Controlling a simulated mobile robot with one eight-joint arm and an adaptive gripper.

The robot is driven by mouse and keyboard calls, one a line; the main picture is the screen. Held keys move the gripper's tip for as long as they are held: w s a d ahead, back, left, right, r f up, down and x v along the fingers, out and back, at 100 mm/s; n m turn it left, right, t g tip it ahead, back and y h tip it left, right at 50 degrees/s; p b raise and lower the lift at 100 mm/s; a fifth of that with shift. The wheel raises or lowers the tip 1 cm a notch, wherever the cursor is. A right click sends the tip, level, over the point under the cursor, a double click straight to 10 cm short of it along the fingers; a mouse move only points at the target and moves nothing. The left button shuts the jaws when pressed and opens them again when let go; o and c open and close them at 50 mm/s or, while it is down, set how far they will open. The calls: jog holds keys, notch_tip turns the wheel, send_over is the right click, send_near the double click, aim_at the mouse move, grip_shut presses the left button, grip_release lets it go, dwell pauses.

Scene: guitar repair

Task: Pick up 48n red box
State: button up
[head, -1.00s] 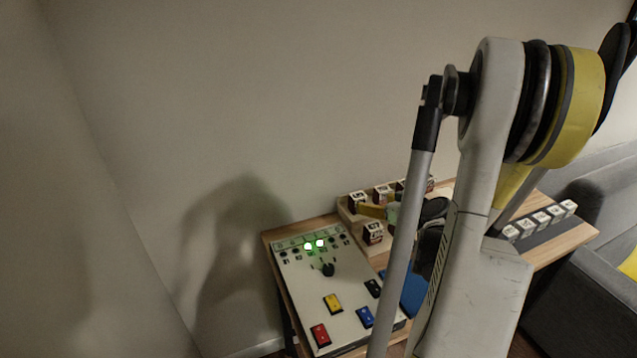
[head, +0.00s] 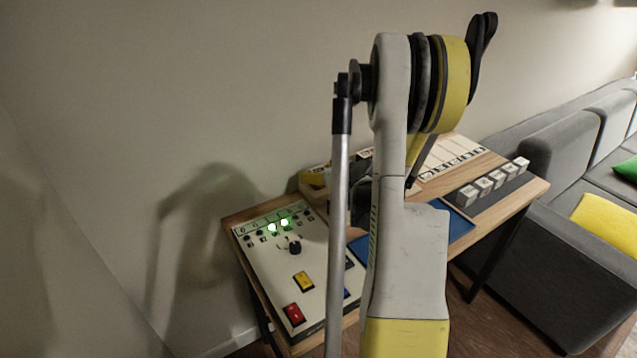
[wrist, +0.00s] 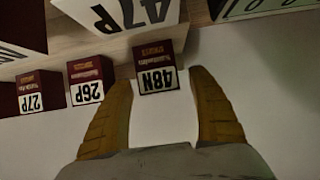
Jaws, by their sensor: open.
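The 48n red box (wrist: 153,55) shows in the wrist view, dark red with a white label reading 48N. My gripper (wrist: 160,80) is open, with one yellow finger on each side of the box's near end. A gap shows at the left fingertip. I cannot tell whether the right fingertip touches the box. In the head view my arm hides the 48n box and most of my gripper.
The 26P box (wrist: 88,75) and 27P box (wrist: 38,90) stand left of the 48n box. A larger-looking 47P box (wrist: 115,12) is above. The switch panel (head: 262,262) with lit green lamps stands on the table at left.

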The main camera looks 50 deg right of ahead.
jog(key=shift+r, duration=0.1)
jog(key=c, duration=1.4)
